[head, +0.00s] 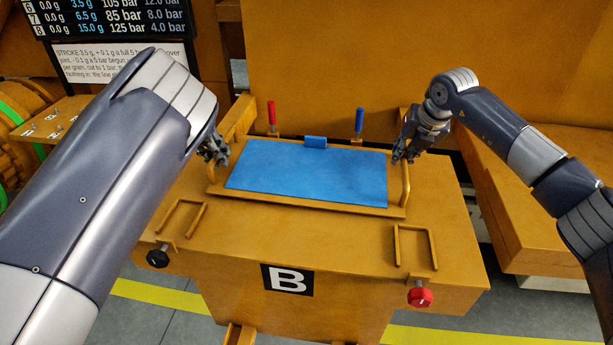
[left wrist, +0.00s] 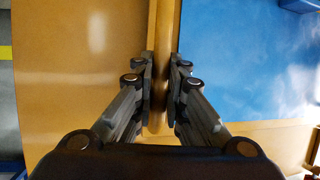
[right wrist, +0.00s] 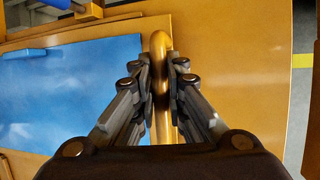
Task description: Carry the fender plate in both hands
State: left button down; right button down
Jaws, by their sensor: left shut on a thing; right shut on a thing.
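The fender plate appears as an orange board (head: 300,203) with a flat blue face (head: 305,175) and an upright bar handle at each side. It lies level over the orange bench marked B; I cannot tell whether it touches the bench top. My left gripper (head: 216,153) is shut on the left handle, whose bar (left wrist: 160,75) shows between the fingers in the left wrist view. My right gripper (head: 403,156) is shut on the right handle (head: 406,187); its bar (right wrist: 159,65) shows between the fingers in the right wrist view.
A red-handled pin (head: 271,113), a blue block (head: 316,142) and a blue-handled pin (head: 359,121) stand behind the plate. Two empty orange frames (head: 183,219) (head: 415,247) lie at the bench's front corners. A black knob (head: 157,258) and red knob (head: 420,297) are on its front.

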pick_arm(q)
jog(key=shift+d, duration=0.15)
pick_arm(e)
jog(key=shift+a, duration=0.2)
pick_arm(q)
jog(key=c, duration=2)
grip_release()
jog(key=shift+f, duration=0.3)
pick_arm(e)
jog(key=c, duration=2)
grip_release()
jog(key=shift+f, duration=0.3)
pick_arm(q)
jog(key=o, duration=0.4)
jog(key=shift+s, duration=0.1)
jog(key=shift+c, duration=0.2)
pick_arm(e)
jog(key=o, duration=0.4)
jog(key=shift+s+r, duration=0.1)
jog(key=shift+c, duration=0.2)
pick_arm(q)
jog(key=shift+s+r, duration=0.1)
jog(key=shift+r, duration=0.05)
pick_arm(e)
jog(key=shift+s+d, duration=0.1)
jog(key=shift+d, duration=0.1)
